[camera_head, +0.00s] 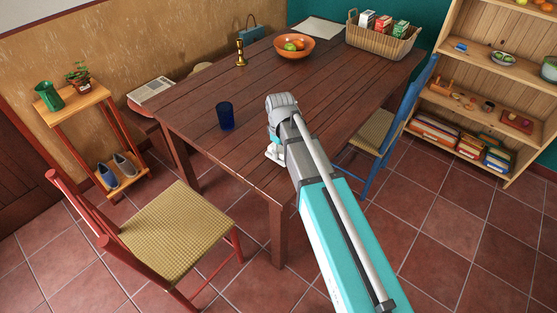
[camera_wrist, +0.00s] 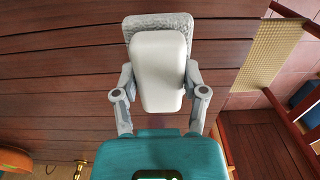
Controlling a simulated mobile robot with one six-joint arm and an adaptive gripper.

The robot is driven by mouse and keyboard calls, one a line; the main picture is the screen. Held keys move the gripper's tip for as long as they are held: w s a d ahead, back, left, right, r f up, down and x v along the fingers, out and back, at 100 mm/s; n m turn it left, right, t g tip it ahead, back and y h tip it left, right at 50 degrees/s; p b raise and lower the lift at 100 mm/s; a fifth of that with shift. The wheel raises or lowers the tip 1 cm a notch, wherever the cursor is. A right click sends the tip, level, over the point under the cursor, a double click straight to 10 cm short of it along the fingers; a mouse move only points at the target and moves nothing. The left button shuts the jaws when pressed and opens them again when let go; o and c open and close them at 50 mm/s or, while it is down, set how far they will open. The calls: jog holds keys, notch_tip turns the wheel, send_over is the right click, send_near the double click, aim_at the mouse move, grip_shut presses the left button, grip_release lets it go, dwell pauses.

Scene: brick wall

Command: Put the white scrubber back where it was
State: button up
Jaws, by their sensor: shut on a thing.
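The white scrubber (camera_wrist: 158,70) is between the two fingers of my gripper (camera_wrist: 160,95) in the wrist view. It has a smooth white body with a speckled grey pad behind it. My gripper is shut on it, over the dark wooden table (camera_wrist: 60,75). In the head view, my gripper (camera_head: 273,150) is near the front right edge of the table (camera_head: 185,85), mostly hidden by my arm. A small white part of the scrubber (camera_head: 272,157) seems to show there. I cannot tell whether the scrubber touches the table.
On the table stand a blue cup (camera_head: 226,116), a brass candlestick (camera_head: 240,54), an orange fruit bowl (camera_head: 294,47) and a wicker basket (camera_head: 382,41) with cartons. A red chair (camera_head: 175,232) and a blue chair (camera_head: 385,130) flank it. The table's middle is clear.

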jog(key=shift+f, duration=0.1)
dwell(0.3)
jog(key=shift+w+a+f+b, duration=0.15)
jog(key=shift+w+f+b, duration=0.3)
jog(key=shift+b, duration=0.1)
jog(key=shift+f+b, duration=1.45)
jog(key=shift+f, duration=0.15)
jog(key=o, duration=1)
jog(key=shift+r, duration=0.2)
notch_tip(320, 180, up, 12)
jog(key=p, duration=1.2)
jog(key=shift+s, duration=0.1)
